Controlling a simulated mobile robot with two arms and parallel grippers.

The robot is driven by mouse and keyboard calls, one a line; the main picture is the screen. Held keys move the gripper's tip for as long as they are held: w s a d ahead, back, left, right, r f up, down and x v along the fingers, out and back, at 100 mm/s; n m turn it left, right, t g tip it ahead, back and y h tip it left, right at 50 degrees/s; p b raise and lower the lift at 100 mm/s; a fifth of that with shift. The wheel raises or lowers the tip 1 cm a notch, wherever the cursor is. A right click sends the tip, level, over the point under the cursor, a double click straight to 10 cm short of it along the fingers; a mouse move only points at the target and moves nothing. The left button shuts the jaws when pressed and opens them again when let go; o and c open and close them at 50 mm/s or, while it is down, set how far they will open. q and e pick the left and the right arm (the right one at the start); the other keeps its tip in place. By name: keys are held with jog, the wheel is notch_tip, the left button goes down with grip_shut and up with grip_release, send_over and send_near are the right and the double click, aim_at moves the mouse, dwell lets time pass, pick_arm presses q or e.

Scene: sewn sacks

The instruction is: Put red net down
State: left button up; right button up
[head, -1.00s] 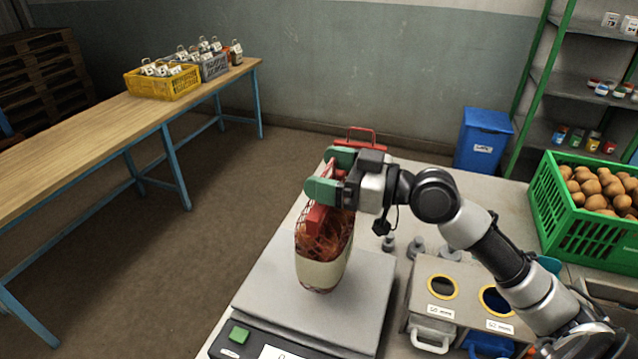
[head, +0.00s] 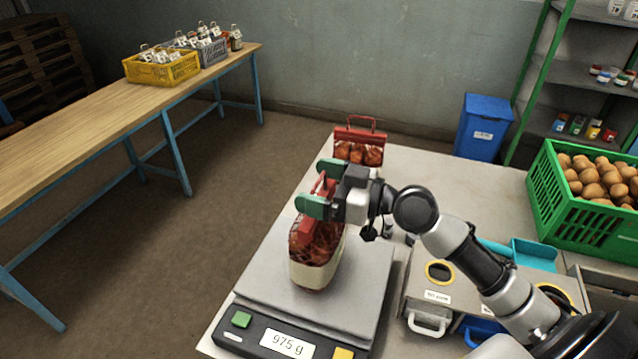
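The red net (head: 307,245) is a mesh bag of reddish-brown produce with a pale band and a red top handle. It stands nearly upright on the grey plate of the scale (head: 357,290), whose display reads 975 g. My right gripper (head: 322,188) has its green fingers on either side of the red handle and is shut on it. The gripper partly hides the handle and the top of the bag. My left gripper is not in view.
Another red-handled net (head: 358,150) stands behind, on the table's far edge. A metal box (head: 430,287) with round openings and a green crate (head: 570,215) of brown produce are to the right. The wooden table (head: 85,130) at left is mostly bare.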

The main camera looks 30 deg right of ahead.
jog(key=shift+o, duration=0.2)
jog(key=shift+r, duration=0.1)
jog(key=shift+s+d, duration=0.1)
jog(key=b+v, duration=0.6)
jog(key=v, duration=0.5)
jog(key=shift+s+d+b, duration=0.25)
jog(key=shift+s+b, duration=0.1)
jog(key=shift+b, duration=0.05)
